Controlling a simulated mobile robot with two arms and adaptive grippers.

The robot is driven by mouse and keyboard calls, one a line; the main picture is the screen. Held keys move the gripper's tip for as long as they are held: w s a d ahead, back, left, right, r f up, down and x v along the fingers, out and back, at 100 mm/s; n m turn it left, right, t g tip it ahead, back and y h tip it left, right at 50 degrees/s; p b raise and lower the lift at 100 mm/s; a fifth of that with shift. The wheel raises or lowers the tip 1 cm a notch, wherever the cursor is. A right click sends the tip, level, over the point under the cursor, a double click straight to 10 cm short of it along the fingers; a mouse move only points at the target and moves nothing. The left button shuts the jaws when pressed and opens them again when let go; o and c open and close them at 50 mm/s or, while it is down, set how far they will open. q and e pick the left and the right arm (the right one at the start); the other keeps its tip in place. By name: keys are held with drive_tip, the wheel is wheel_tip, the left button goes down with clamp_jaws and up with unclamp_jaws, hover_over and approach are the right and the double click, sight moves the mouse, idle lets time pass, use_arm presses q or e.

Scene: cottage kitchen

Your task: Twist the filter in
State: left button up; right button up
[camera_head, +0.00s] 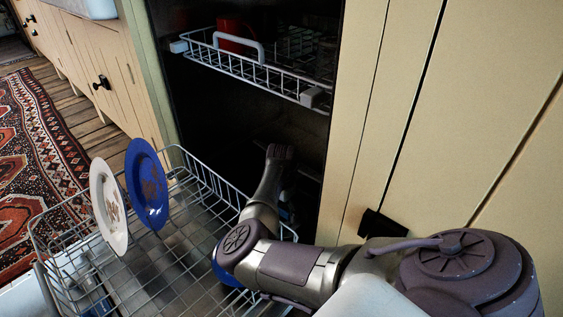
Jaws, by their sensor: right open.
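My right arm reaches in from the lower right, over the pulled-out lower rack (190,172), into the dark dishwasher. My right gripper (287,196) is low inside the tub, in deep shadow and partly behind my own forearm. It is open; its fingertips are hard to make out. I cannot make out the filter; the tub floor is dark and largely blocked by my arm and the rack. A small bluish patch shows near the gripper, too dim to name. My left gripper is not in view.
A white plate (108,206) and a blue plate (147,184) stand in the lower rack; another blue piece shows behind my arm. The upper rack (250,70) holds a red item (232,34). Cream cabinets (470,110) close off the right. A patterned rug (35,150) lies left.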

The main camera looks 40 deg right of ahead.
wheel_tip(320, 180, up, 12)
idle(0.6)
